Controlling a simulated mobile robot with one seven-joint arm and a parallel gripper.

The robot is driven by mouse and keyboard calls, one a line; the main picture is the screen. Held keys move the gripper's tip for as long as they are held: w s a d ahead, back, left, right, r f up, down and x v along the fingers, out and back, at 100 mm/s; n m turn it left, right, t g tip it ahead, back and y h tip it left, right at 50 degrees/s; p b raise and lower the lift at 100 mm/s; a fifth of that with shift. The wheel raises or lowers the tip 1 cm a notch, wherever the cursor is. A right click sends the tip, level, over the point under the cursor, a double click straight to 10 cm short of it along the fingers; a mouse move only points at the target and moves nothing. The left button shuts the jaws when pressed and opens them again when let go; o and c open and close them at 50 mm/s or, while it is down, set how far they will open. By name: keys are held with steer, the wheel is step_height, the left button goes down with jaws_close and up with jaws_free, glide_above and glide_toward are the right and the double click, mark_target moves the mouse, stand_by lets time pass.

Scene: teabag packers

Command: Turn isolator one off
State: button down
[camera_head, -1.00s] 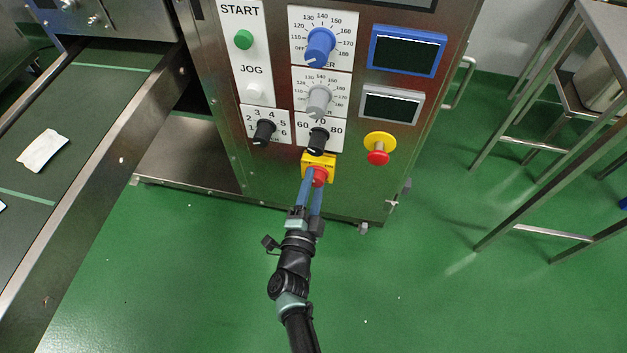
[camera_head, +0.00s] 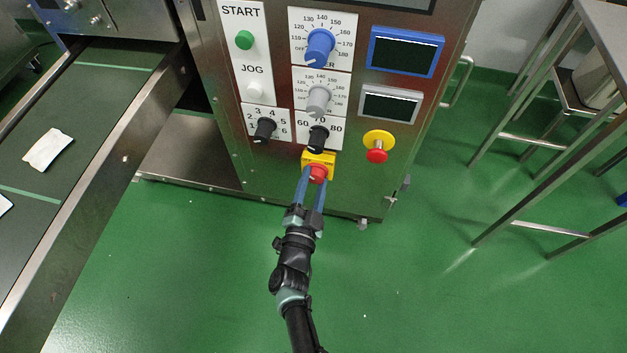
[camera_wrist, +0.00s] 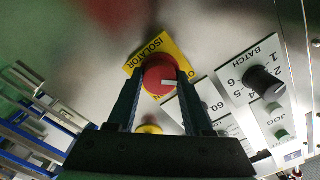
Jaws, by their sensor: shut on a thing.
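The isolator is a red knob (camera_head: 318,172) on a yellow plate (camera_head: 328,158), low on the machine's front panel. In the wrist view the red knob (camera_wrist: 157,72) sits between the fingertips, in front of the yellow plate (camera_wrist: 138,66) lettered ISOLATOR. A white mark on the knob points to the right in that view. The plate's other lettering is partly hidden by the knob and fingers. My gripper (camera_head: 314,182) is shut on the knob, with one blue finger on each side; it also shows in the wrist view (camera_wrist: 160,82).
Just above are black dials (camera_head: 318,138), a grey dial (camera_head: 318,100) and a blue dial (camera_head: 320,45). A red stop button (camera_head: 377,155) on a yellow base is to the right. A conveyor (camera_head: 80,110) runs at left, and a metal table frame (camera_head: 550,150) stands at right.

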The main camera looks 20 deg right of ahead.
steer(key=shift+c, duration=1.5)
jaws_free()
steer(key=p+v, duration=0.4)
steer(key=v, duration=0.9)
steer(key=shift+p, duration=0.4)
steer(key=shift+w, duration=0.1)
